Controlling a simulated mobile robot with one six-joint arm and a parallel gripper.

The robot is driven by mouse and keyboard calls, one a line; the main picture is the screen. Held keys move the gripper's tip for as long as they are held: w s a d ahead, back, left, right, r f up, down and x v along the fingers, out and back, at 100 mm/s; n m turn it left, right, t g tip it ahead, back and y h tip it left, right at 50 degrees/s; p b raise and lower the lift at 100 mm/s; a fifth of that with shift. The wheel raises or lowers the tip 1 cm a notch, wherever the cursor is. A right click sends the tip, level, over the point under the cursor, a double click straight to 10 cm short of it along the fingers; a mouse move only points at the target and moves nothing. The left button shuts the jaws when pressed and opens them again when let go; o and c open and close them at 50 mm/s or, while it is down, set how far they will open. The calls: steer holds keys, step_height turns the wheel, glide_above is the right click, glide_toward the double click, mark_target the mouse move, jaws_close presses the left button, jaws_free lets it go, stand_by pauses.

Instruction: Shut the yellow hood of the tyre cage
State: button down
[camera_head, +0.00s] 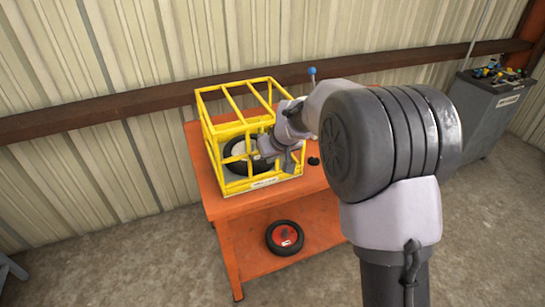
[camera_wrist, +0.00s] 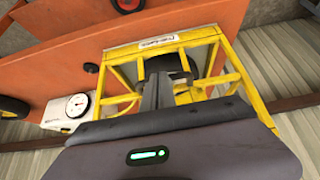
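The yellow tyre cage (camera_head: 262,183) stands on an orange table, with a dark tyre (camera_head: 236,160) inside it. Its barred yellow hood (camera_head: 232,130) forms the upper frame; in the head view the bars look like a whole box, and I cannot tell whether the hood is fully down. My gripper (camera_head: 268,155) is at the cage's right front side, partly hidden by my arm. In the wrist view my gripper (camera_wrist: 160,82) shows as one narrow dark shape, its fingers together, in front of the cage bars (camera_wrist: 250,90). Contact with the bars cannot be told.
The orange table (camera_head: 222,205) has a lower shelf with a red-hubbed wheel (camera_head: 285,238). A white gauge box (camera_wrist: 72,110) sits beside the cage in the wrist view. A grey cabinet (camera_head: 490,105) stands at right. The ribbed wall is close behind; the concrete floor at left is mostly clear.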

steer(key=shift+s+f+g, duration=0.15)
steer(key=shift+s+f, duration=0.1)
steer(key=shift+f, duration=0.3)
steer(key=shift+s+f+g, duration=0.15)
steer(key=shift+s+f, duration=0.1)
steer(key=shift+f, duration=0.25)
step_height(320, 180, up, 6)
steer(key=w+p, duration=0.1)
steer(key=p, duration=0.3)
steer(key=s+d+r+m, duration=0.1)
steer(key=s+r+m, duration=0.1)
steer(key=s, duration=1)
steer(key=s+d+r+m+b, duration=0.1)
steer(key=s+d+r+m, duration=0.1)
steer(key=s, duration=1.1)
steer(key=s+d+r+m, duration=0.2)
steer(key=s+r+m, duration=0.2)
steer(key=s, duration=0.9)
steer(key=shift+r, duration=0.4)
